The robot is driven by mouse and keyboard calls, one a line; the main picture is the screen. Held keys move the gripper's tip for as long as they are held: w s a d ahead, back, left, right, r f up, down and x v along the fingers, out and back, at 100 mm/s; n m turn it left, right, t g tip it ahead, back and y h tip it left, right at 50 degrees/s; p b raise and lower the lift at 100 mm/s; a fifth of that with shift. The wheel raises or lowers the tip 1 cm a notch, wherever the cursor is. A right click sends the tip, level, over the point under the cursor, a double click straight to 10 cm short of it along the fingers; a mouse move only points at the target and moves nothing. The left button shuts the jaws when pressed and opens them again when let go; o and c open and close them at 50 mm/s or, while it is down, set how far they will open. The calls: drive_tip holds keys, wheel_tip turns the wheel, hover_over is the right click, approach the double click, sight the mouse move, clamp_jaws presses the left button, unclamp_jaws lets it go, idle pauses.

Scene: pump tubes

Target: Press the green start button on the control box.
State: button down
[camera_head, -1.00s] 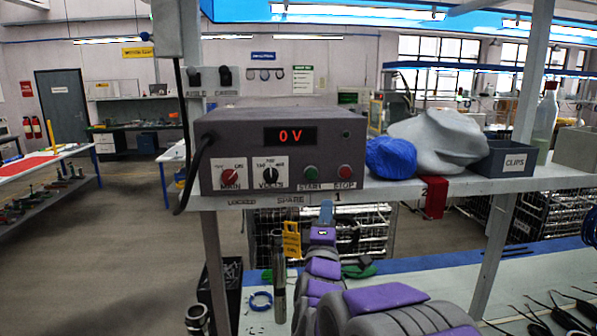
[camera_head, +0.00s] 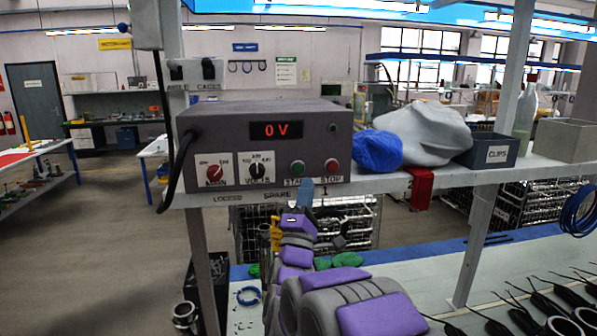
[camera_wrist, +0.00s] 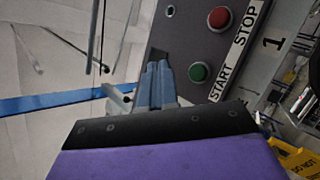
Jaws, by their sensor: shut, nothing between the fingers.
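The grey control box (camera_head: 262,126) sits on the shelf and its display reads 0 V. The green start button (camera_head: 297,168) is low on its front, left of the red stop button (camera_head: 332,165). My gripper (camera_head: 306,183) is shut and empty, just below the green button, and covers part of the START label. In the wrist view my closed fingertips (camera_wrist: 158,68) are left of the green button (camera_wrist: 199,72) in the picture, apart from it. The red button (camera_wrist: 220,18) lies further up there. Whether the fingertips touch the box is unclear.
The box front also has a red MAIN knob (camera_head: 215,172) and a black VOLTS knob (camera_head: 257,171). A blue cloth (camera_head: 377,150), a grey cover (camera_head: 425,132) and a CLIPS bin (camera_head: 488,150) stand to the right on the shelf (camera_head: 450,177). A red cloth (camera_head: 421,188) hangs over its edge.

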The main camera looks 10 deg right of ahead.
sight(299, 169)
drive_tip(key=w+p, duration=0.1)
drive_tip(key=w, duration=0.6)
drive_tip(key=shift+w, duration=0.35)
drive_tip(key=shift+a, duration=0.1)
drive_tip(key=shift+w+p, duration=0.25)
drive_tip(key=shift+p, duration=0.2)
idle(1.4)
drive_tip(key=shift+w+p, duration=0.6)
drive_tip(key=shift+w, duration=0.1)
idle(1.0)
drive_tip(key=shift+s, duration=1.05)
